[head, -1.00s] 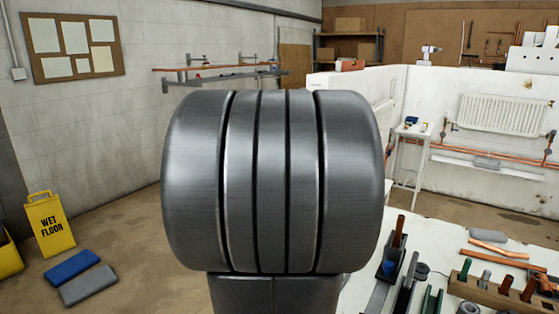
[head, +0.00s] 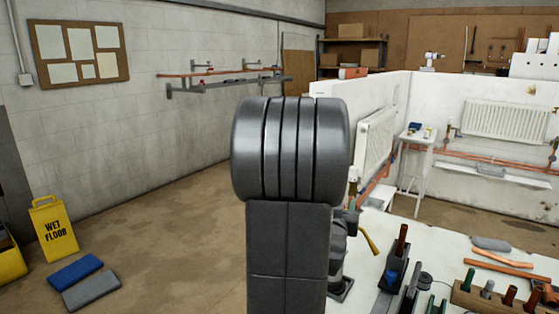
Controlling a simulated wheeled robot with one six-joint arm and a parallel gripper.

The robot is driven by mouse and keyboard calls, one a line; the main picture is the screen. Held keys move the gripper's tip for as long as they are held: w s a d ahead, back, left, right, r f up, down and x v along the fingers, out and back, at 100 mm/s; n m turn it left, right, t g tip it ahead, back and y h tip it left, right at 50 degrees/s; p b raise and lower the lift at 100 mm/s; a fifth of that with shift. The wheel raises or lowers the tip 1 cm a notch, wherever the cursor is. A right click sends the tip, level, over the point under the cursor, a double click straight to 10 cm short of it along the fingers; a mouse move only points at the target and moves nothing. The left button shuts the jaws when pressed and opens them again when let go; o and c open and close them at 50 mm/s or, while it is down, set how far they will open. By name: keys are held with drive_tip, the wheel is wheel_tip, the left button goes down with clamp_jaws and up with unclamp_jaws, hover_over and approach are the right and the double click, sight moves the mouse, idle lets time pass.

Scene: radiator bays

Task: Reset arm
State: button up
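In the head view a dark grey, ribbed joint of my own arm fills the middle of the picture, with a link below it. My gripper cannot be made out, so whether it holds anything does not show. The white workbench (head: 375,240) is at the lower right, partly hidden behind my arm.
On the bench are copper pipes (head: 500,262), a wooden block with coloured-handled tools (head: 490,300) and a grey cloth (head: 490,243). White radiators (head: 507,120) hang in bays at right.

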drive_tip(key=shift+s, duration=0.1)
drive_tip(key=b+v, duration=0.1)
drive_tip(key=v, duration=1.2)
drive_tip(key=p+x, duration=0.1)
drive_tip(key=x, duration=1.2)
drive_tip(key=shift+w+d, duration=0.1)
drive_tip(key=shift+w, duration=0.15)
drive_tip(key=m+h+p, duration=0.1)
drive_tip(key=p, duration=0.2)
drive_tip(key=shift+s+r, duration=0.1)
drive_tip(key=shift+r, duration=0.2)
drive_tip(key=shift+m+g+h+p, duration=0.3)
drive_tip(key=shift+g+h+p, duration=0.2)
drive_tip(key=shift+h+p, duration=0.3)
